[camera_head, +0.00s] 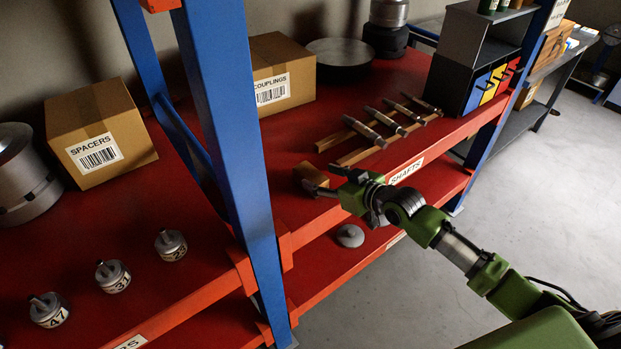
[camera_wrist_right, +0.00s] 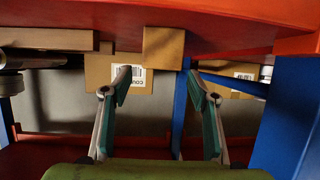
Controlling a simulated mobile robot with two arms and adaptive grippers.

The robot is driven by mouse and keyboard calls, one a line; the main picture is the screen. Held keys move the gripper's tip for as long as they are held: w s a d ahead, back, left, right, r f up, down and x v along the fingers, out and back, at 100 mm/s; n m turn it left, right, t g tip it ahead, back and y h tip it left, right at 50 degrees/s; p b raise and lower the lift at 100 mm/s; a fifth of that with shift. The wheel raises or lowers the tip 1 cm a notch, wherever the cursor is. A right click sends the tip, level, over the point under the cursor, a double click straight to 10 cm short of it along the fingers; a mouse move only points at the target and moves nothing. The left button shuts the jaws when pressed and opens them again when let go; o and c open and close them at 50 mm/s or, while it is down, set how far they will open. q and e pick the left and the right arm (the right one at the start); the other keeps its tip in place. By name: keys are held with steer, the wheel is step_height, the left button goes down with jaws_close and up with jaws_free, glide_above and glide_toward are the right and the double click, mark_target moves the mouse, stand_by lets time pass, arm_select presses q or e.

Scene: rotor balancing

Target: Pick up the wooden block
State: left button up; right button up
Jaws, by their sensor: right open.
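The wooden block (camera_head: 310,176) is a small tan block on the red shelf, near its front edge and just right of the blue post. In the right wrist view the block (camera_wrist_right: 163,48) shows up against the shelf surface, which appears at the top of that picture. My right gripper (camera_head: 329,181) reaches in from the right, close to the block. In the wrist view my right gripper (camera_wrist_right: 160,82) is open and empty. Its two fingers are apart, and the block appears centred between and just beyond the fingertips. I cannot tell the exact gap. My left gripper is not in view.
Several metal shafts (camera_head: 366,131) lie on a wooden rack (camera_head: 362,153) behind and right of the block. A COUPLINGS box (camera_head: 283,75) stands behind. The blue post (camera_head: 232,140) rises close on the left. A grey disc-like part (camera_head: 350,236) sits on the lower shelf.

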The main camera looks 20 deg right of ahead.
mark_target(313, 174)
steer(key=shift+p+x, duration=0.5)
steer(key=shift+x, duration=2.3)
steer(key=shift+s, duration=0.1)
steer(key=c, duration=1.3)
